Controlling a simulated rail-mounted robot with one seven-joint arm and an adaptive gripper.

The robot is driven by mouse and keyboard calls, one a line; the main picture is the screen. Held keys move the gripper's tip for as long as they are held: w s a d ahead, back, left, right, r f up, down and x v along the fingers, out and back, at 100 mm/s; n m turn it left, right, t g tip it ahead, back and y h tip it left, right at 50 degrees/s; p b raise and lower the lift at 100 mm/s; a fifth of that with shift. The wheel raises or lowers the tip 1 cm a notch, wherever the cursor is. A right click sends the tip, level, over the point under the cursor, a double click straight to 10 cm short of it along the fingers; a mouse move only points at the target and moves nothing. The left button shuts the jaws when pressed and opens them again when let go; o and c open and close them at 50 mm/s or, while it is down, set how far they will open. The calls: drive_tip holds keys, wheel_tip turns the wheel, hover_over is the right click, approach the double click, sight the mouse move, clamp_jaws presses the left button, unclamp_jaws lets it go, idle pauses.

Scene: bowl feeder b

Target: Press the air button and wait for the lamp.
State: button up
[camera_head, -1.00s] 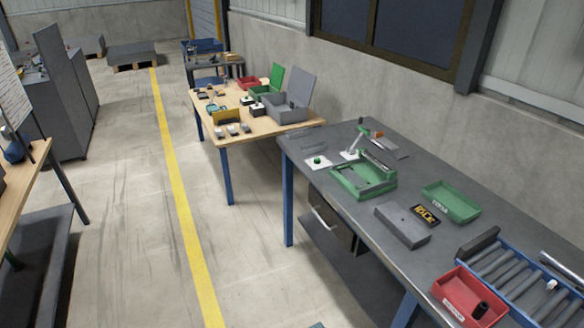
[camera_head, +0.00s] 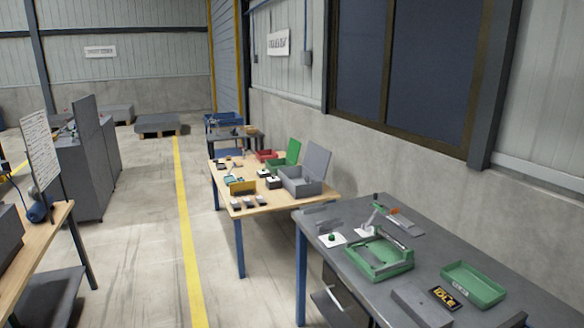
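A white stand with a slanted arm and a green tip (camera_head: 376,209) stands behind the fixture. I cannot make out a lamp or whether one is lit. My gripper is not in view.
A green tray (camera_head: 473,285), a grey box (camera_head: 424,306) and a black plate with yellow lettering (camera_head: 446,298) lie on the bench. Beyond it stands a wooden table (camera_head: 272,205) with bins. The floor beside the yellow line (camera_head: 187,235) is clear.

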clamp_jaws()
idle(1.1)
